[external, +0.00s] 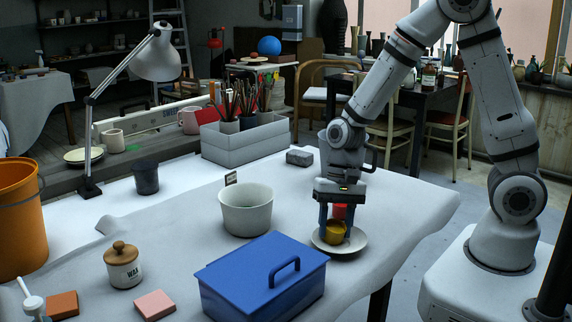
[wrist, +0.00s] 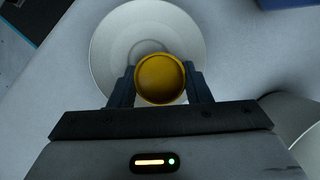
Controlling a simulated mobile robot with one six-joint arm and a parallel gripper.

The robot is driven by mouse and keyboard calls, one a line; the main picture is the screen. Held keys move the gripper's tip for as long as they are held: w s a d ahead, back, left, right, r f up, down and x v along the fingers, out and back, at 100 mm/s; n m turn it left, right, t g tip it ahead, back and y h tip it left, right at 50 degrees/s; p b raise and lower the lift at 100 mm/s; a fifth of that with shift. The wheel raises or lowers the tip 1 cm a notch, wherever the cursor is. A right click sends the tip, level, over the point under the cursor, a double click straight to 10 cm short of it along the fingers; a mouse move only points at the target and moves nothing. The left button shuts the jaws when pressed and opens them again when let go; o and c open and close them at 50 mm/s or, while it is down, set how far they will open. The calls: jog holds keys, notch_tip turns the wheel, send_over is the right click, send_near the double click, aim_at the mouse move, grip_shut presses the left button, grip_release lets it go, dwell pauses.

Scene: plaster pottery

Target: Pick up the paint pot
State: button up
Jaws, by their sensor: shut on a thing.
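A small yellow paint pot (external: 334,232) is at the white plate (external: 352,246) near the right side of the table. My gripper (external: 336,225) points down over the plate and is shut on the pot, with a finger on each side. In the wrist view the round yellow pot (wrist: 161,79) sits between the two fingers (wrist: 161,88), over the plate (wrist: 107,50). I cannot tell whether the pot touches the plate. A small red patch (external: 340,211) shows between the fingers, just above the pot; what it belongs to is unclear.
A blue toolbox (external: 240,275) stands close in front of the plate, and a white bowl (external: 246,222) to its left. A grey block (external: 299,158) and a pale box of brushes (external: 245,147) lie behind. The table's right corner is clear.

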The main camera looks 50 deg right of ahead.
aim_at(338, 241)
notch_tip(338, 241, up, 10)
jog(key=s+f+g+p, duration=0.1)
jog(key=g+p, duration=0.1)
jog(key=g, duration=0.1)
notch_tip(338, 241, down, 9)
jog(key=shift+s+f+b, duration=0.1)
jog(key=shift+f+b, duration=0.05)
jog(key=shift+b, duration=0.3)
dwell(0.3)
jog(key=shift+f, duration=0.15)
jog(key=o, duration=0.8)
jog(key=v, duration=1.2)
jog(key=shift+d+p, duration=0.1)
jog(key=shift+p, duration=0.3)
